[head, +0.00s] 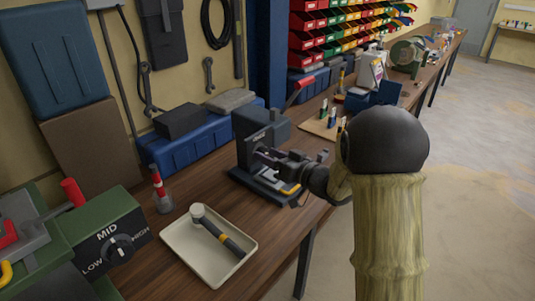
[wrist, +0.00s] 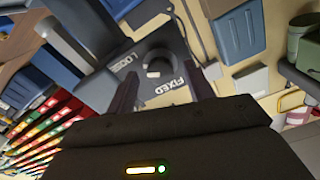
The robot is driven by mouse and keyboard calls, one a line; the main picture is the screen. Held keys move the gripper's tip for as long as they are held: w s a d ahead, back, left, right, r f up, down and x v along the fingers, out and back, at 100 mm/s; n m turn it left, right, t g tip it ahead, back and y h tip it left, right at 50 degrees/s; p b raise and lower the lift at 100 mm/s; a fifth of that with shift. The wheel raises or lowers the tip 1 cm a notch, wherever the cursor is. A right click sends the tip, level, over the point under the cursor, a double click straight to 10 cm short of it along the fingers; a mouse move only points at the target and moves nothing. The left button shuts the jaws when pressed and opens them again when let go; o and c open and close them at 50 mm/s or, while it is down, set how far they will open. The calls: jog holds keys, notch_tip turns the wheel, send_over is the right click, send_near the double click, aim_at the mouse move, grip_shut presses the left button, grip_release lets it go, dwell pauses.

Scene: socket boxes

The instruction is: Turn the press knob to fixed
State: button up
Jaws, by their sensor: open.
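The press (head: 262,125) is a dark blue-grey machine with a red lever, standing on the bench in the head view. In the wrist view, its dark round knob (wrist: 157,60) sits on a grey face with the words LOOSE and FIXED beside it. A pale mark shows on the knob, but I cannot tell for certain which word it points to. My gripper (head: 268,155) is in front of the press. In the wrist view its two fingers (wrist: 161,80) are apart, one on each side of the knob in the picture. I cannot tell whether they touch it.
A green box (head: 85,238) with a LOW, MID, HIGH dial stands at the left. A cream tray (head: 185,262) holding a hammer-like tool lies in front. A red-and-grey bottle-like item (head: 161,192) stands between them. Blue cases (head: 190,148) line the wall behind.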

jog(key=shift+w+a, duration=0.3)
jog(key=shift+a, duration=0.15)
jog(key=shift+c, duration=0.2)
jog(key=c, duration=0.9)
jog(key=shift+c, duration=0.2)
jog(key=shift+f+n+b, duration=0.1)
jog(key=shift+n+b, duration=11.55)
jog(key=shift+n, duration=0.35)
